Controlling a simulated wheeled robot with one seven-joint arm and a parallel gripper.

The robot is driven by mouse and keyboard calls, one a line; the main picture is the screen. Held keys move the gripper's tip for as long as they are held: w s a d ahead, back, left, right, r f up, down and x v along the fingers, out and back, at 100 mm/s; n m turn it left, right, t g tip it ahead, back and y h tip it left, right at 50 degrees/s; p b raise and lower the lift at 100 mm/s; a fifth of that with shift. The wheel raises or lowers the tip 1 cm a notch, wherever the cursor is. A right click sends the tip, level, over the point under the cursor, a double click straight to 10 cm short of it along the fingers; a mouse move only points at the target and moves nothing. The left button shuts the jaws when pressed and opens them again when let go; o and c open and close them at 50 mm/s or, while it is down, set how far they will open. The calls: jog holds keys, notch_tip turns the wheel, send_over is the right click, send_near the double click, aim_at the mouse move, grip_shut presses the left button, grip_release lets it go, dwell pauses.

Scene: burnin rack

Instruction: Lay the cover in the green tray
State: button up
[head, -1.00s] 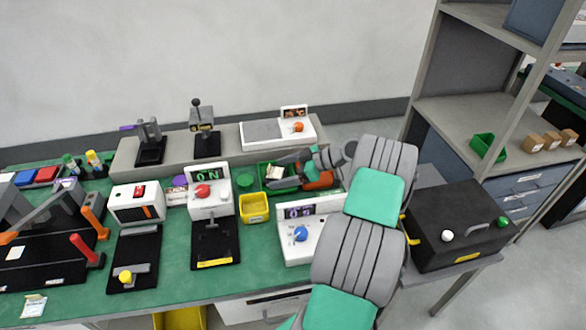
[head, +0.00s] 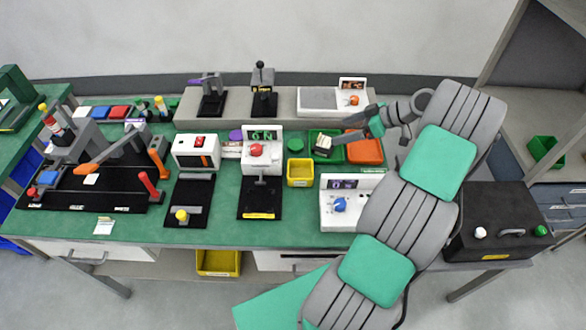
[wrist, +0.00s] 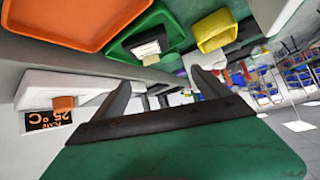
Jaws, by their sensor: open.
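The green tray (head: 313,154) stands at the back of the bench, beside an orange tray. A small dark piece with a pale top (head: 323,142), which looks like the cover, lies in it; I cannot make out its exact shape. In the wrist view the same piece (wrist: 148,48) rests inside the green tray (wrist: 118,50). My gripper (head: 345,138) is just right of the piece, above the trays. In the wrist view my gripper (wrist: 160,78) has its two dark fingers spread apart with nothing between them, and the piece is apart from them.
The orange tray (head: 365,152) is right of the green tray, and a yellow bin (head: 300,175) is at its front left. A white device with a blue knob (head: 340,207) stands in front. A grey ledge (head: 230,127) with fixtures runs behind. A black box (head: 500,220) is at the right.

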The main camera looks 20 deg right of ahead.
jog(key=a+r+m+g+h, duration=0.2)
jog(key=a+r, duration=0.2)
jog(key=a, duration=0.6)
jog(key=a+r+m+g+h, duration=0.15)
jog(key=a+r, duration=0.25)
jog(key=a, duration=0.7)
jog(key=s+a+m+h, duration=0.2)
jog(key=s+a, duration=0.1)
jog(key=s, duration=0.4)
jog(key=s+a+r+m+h, duration=0.1)
jog(key=s+a, duration=0.3)
jog(key=s, duration=0.4)
jog(key=shift+s+a+r+m+h, duration=0.2)
jog(key=shift+a+m+h, duration=0.1)
jog(key=shift+m+h, duration=0.15)
jog(key=shift+s+g, duration=0.1)
jog(key=shift+g, duration=0.15)
